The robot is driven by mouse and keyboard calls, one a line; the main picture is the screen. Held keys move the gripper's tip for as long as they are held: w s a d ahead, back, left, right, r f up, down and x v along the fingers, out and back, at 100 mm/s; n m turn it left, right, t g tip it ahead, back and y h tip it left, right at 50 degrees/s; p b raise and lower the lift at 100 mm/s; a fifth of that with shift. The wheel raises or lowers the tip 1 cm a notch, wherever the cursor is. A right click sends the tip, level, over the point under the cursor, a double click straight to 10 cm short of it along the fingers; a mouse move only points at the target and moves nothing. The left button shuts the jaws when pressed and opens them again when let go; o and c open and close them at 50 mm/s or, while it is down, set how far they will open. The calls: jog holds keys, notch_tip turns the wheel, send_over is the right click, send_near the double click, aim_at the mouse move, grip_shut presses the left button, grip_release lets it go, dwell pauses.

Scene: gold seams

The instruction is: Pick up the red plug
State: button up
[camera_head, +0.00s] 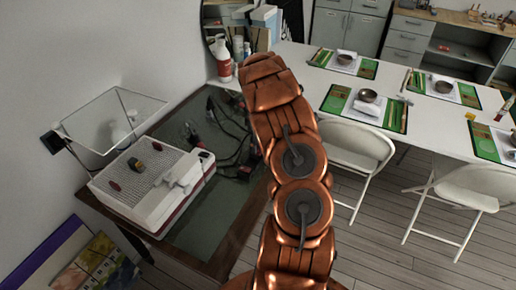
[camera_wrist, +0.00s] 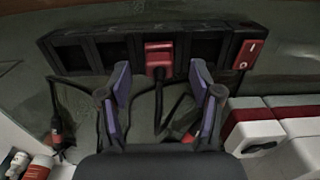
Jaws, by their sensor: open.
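The red plug (camera_wrist: 158,54) sits in a socket near the middle of a black power strip (camera_wrist: 95,51) in the wrist view, with a dark cable running down from it. My gripper (camera_wrist: 160,76) is open, its two purple-lined fingers on either side below the plug. The fingertips appear just short of the strip and nothing is between them except the cable behind. In the head view my arm hides the gripper, and I cannot make out the plug there for sure.
A red rocker switch (camera_wrist: 245,54) is at the strip's right end. Another dark plug with a cable (camera_wrist: 56,130) lies at left. In the head view a white machine (camera_head: 150,185) stands on the dark table, with loose cables (camera_head: 228,135) beside it. A bottle (camera_head: 223,62) stands behind.

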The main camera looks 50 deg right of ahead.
jog(key=shift+f, duration=0.95)
grip_shut()
